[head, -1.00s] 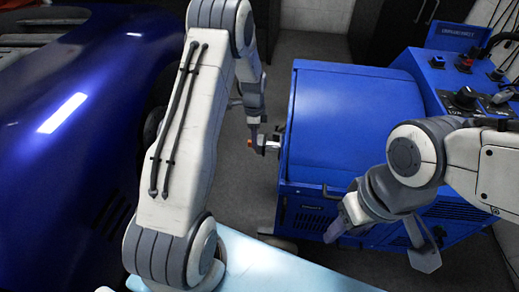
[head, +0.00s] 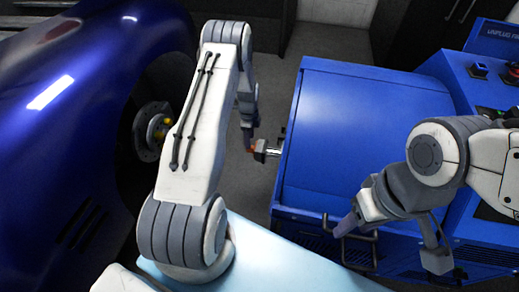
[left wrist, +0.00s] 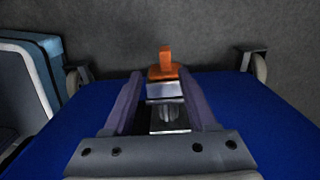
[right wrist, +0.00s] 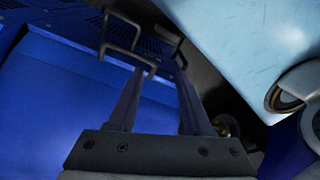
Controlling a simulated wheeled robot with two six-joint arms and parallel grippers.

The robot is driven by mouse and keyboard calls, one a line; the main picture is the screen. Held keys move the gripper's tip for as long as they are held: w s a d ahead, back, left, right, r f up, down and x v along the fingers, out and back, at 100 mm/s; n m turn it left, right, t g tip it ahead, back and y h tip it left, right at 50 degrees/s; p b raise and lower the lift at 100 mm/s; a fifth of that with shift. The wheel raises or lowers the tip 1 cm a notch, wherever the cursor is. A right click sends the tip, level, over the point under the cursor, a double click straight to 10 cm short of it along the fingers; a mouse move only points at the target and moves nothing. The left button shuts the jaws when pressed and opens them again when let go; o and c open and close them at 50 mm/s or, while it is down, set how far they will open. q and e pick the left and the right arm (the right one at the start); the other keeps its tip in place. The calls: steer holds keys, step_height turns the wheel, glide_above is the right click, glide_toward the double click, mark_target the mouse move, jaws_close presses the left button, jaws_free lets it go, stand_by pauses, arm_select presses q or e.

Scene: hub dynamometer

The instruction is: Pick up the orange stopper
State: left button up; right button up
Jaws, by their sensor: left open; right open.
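The orange stopper (head: 252,150) is small and sits at the end of a silver shaft (head: 268,150) on the left side of the blue machine (head: 350,130). In the left wrist view the stopper (left wrist: 166,64) has an upright tab on a wider base. My left gripper (left wrist: 160,76) is open, with one finger on each side of the shaft and the stopper between or just beyond the fingertips; contact cannot be made out. My right gripper (head: 392,242) is open and empty over the machine's front, near a black handle (right wrist: 128,45).
A dark blue car body (head: 90,100) with an exposed wheel hub (head: 153,130) stands at the left. A pale blue surface (head: 280,265) lies at the front. Controls (head: 480,70) sit at the machine's back right. Grey floor (head: 235,190) shows between car and machine.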

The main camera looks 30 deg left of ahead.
arm_select(q)
step_height(320, 180, down, 2)
steer(key=shift+w+d+f, duration=0.1)
steer(key=shift+w+f, duration=0.05)
steer(key=f, duration=0.1)
steer(key=f+b, duration=0.2)
steer(key=f, duration=0.1)
steer(key=shift+w+a+f, duration=0.1)
steer(key=shift+w+a, duration=0.15)
steer(key=shift+a, duration=0.1)
steer(key=shift+f, duration=0.55)
jaws_close()
